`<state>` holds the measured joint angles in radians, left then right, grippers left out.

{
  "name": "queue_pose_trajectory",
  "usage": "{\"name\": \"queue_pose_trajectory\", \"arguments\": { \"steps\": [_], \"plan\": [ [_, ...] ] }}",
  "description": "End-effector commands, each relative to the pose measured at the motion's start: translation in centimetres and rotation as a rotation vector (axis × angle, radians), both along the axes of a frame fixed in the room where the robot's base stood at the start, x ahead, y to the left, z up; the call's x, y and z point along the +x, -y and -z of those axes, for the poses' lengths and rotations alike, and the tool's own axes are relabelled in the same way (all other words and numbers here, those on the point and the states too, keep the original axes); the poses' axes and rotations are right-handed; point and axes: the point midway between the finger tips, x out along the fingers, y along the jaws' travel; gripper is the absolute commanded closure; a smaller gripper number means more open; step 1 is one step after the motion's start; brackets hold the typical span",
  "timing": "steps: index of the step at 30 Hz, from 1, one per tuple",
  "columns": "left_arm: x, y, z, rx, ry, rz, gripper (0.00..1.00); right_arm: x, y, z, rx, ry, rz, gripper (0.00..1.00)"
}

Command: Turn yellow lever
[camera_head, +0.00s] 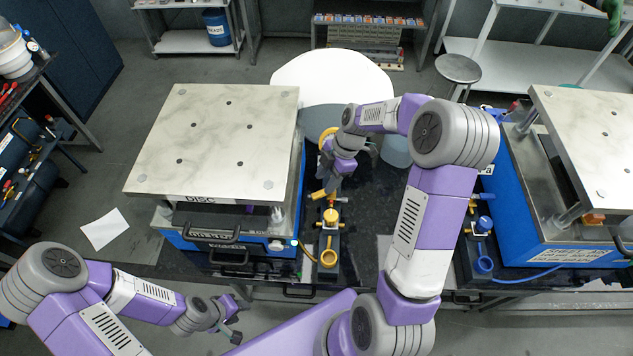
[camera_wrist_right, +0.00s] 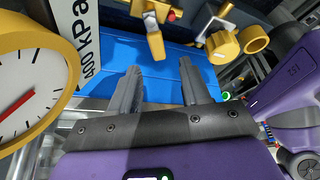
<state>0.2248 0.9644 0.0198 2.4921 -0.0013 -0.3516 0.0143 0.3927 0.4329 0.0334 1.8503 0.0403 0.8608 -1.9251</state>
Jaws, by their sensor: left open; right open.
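A yellow lever-like handle (camera_wrist_right: 154,40) shows at the top of the right wrist view, beyond my right gripper's fingertips and apart from them. My right gripper (camera_wrist_right: 160,80) is open, with nothing between its fingers. In the head view my right gripper (camera_head: 331,184) is above the yellow fittings beside the left blue machine and hides part of them. One small yellow piece (camera_head: 318,195) shows there; I cannot tell whether it is the same handle. My left gripper (camera_head: 234,318) is open and empty at the lower left, in front of the bench.
A yellow-rimmed gauge (camera_wrist_right: 30,90) is close at the left of the wrist view. A yellow knob (camera_wrist_right: 222,46) is right of the handle. The left blue machine (camera_head: 296,215) has a marble-like top plate (camera_head: 205,135). A second blue machine (camera_head: 540,240) stands right.

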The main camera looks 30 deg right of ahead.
Motion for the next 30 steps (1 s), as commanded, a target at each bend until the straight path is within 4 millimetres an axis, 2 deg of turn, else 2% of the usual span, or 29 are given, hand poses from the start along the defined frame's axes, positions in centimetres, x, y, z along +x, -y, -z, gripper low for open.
{"name": "queue_pose_trajectory", "arguments": {
  "steps": [3, 9, 20, 27, 30],
  "plan": [
    [0.0, 0.0, -0.2, 0.000, 0.001, 0.000, 0.57, 0.0, -0.9, 1.9, 0.002, -0.005, -0.002, 0.53],
    [0.1, 0.0, -0.3, 0.000, 0.002, -0.001, 0.57, 0.1, -1.7, 4.1, 0.000, -0.002, -0.001, 0.53],
    [0.1, 0.0, -0.4, 0.000, 0.002, -0.001, 0.57, 0.1, -2.0, 4.8, -0.001, 0.000, 0.000, 0.53],
    [0.1, 0.0, -0.3, 0.000, 0.002, -0.001, 0.57, 0.1, -2.0, 4.7, -0.001, 0.000, 0.000, 0.88],
    [0.1, 0.0, -0.4, 0.000, 0.002, -0.001, 0.57, 0.1, -2.0, 4.7, -0.001, 0.000, 0.000, 1.00]
  ]
}}
